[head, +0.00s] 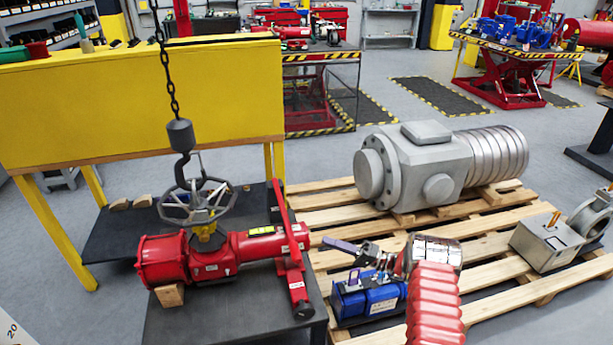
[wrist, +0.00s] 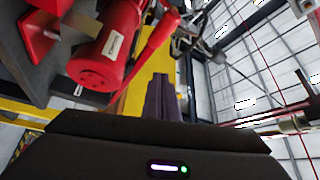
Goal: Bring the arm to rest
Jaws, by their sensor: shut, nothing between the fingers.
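My gripper (head: 330,242) is shut and empty in the head view. Its dark purple fingers point left, toward the red lever bar (head: 292,258) beside the red valve actuator (head: 212,255). A gap shows between the fingertips and the bar in the picture. In the wrist view the closed fingers (wrist: 162,98) stand together in the middle, with nothing between them. The red actuator's cylinder (wrist: 104,60) shows at the upper left there. The silver joint and red ribbed sleeve of my arm reach up from the bottom right of the head view.
The actuator, with its grey handwheel (head: 197,203), stands on a dark table (head: 235,325) below a hanging hook (head: 181,140). A blue actuator (head: 368,300) lies below my gripper. A wooden pallet (head: 490,285) bears a large grey unit (head: 415,165) and a grey box (head: 546,243).

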